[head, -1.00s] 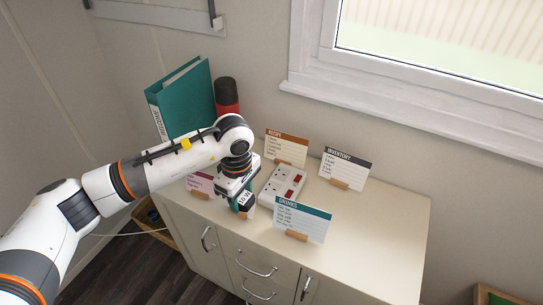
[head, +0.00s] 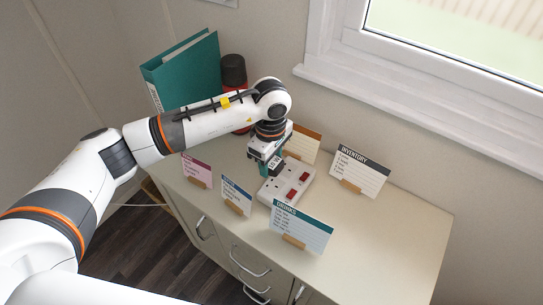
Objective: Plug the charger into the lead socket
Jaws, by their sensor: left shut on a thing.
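The lead socket (head: 296,189) is a white block with red switches, lying on the cabinet top among the cards. My left gripper (head: 268,160) points down at the block's far-left end. It is shut on the small dark charger (head: 275,163), which has a pale marking. The charger is over or at that end of the block; the gripper partly hides it. I cannot tell whether its pins touch or enter the socket holes. My right gripper is not in view.
Cards in wooden stands surround the block: teal (head: 301,228) in front, blue (head: 237,194) and pink (head: 196,169) at left, orange (head: 304,144) behind, Inventory (head: 360,172) at right. A teal binder (head: 185,72) and a dark-topped flask (head: 233,70) stand behind my arm. The right cabinet top is clear.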

